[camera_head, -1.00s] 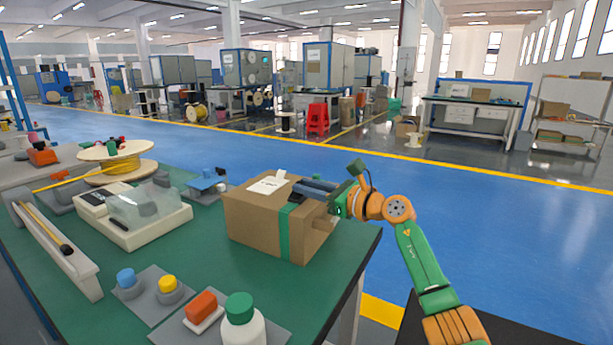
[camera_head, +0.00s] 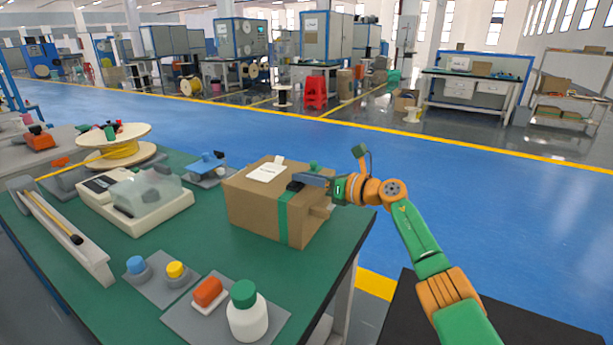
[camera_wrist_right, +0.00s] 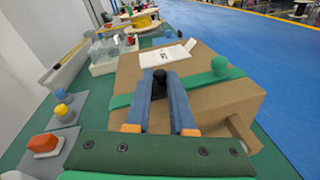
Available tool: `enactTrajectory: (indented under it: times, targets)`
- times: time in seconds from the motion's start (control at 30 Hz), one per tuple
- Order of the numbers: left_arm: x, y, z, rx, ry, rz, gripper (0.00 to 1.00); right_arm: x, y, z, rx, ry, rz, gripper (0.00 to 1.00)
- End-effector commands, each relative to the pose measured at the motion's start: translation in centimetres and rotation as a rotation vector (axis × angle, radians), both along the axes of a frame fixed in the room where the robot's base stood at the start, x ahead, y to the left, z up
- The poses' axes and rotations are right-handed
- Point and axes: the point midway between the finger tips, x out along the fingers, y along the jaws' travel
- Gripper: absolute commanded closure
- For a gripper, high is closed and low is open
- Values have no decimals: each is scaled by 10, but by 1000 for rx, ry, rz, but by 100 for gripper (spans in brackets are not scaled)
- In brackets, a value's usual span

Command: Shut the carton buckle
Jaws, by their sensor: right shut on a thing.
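A brown cardboard carton (camera_head: 252,205) stands on the green table, with a white label (camera_head: 267,172) on top. A green strap (camera_head: 283,217) runs over its top and down its front. My right gripper (camera_head: 297,183) reaches over the carton top from the right. In the right wrist view its two blue-grey fingers are closed on a small black buckle part (camera_wrist_right: 159,79) at the strap. A round green knob (camera_wrist_right: 219,66) stands on the strap to the right of the fingers. A brown peg (camera_head: 322,211) sticks out of the carton's right side. My left gripper is out of view.
A pale device with a clear cover (camera_head: 147,195), a cable spool (camera_head: 115,143) and a blue fixture (camera_head: 208,168) stand to the left and behind. Buttons (camera_head: 175,270) and a green-capped bottle (camera_head: 246,315) are in front. The table's right edge is close to the carton.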

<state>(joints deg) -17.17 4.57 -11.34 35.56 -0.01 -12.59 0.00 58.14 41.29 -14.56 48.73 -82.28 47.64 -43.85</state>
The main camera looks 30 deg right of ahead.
Motion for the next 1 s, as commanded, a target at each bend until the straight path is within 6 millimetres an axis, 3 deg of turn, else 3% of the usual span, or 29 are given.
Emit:
enactTrajectory:
  times: [0.27, 0.3, 0.37, 0.4, 0.77, 1.0]
  targets:
    - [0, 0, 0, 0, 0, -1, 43, 0, 1, -2, 1, 4, 2, 100]
    - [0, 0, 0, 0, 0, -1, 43, 0, 1, -2, 1, 4, 2, 67]
    - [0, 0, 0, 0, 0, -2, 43, 0, 0, -2, -1, 4, 1, 51]
    - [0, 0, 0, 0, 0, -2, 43, 0, 0, -2, -1, 5, 1, 48]
    - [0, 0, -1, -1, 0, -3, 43, -3, -2, -1, -1, 2, 0, 48]
    - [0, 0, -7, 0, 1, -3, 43, -35, -17, 0, -7, 4, -3, 48]
